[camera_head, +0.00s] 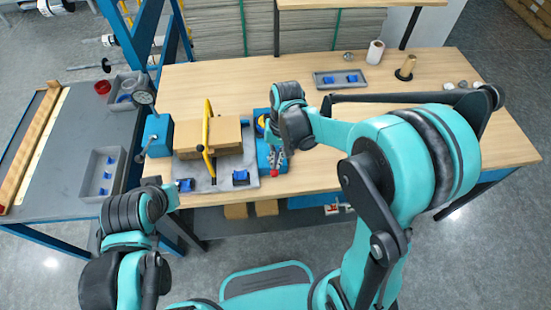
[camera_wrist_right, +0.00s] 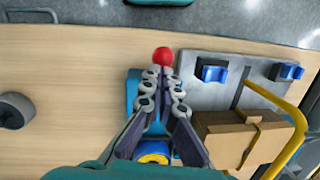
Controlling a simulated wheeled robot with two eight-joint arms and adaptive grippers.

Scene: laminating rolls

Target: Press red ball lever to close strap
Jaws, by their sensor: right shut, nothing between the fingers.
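The red ball (camera_wrist_right: 162,57) of the lever shows in the right wrist view just beyond my fingertips; I cannot tell whether they touch it. In the head view the red ball (camera_head: 275,171) is a small spot at the tips. My right gripper (camera_head: 277,160) is shut and empty, pointing down over a blue base (camera_wrist_right: 133,92); its narrow fingers also show in the right wrist view (camera_wrist_right: 162,80). A yellow bar (camera_head: 208,140) arches over a brown carton (camera_head: 228,130) on a grey plate (camera_head: 212,184). My left gripper cannot be made out.
The plate has blue clips (camera_head: 241,177) near its front edge. A tray (camera_head: 325,82) and rolls (camera_head: 375,52) lie at the back.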

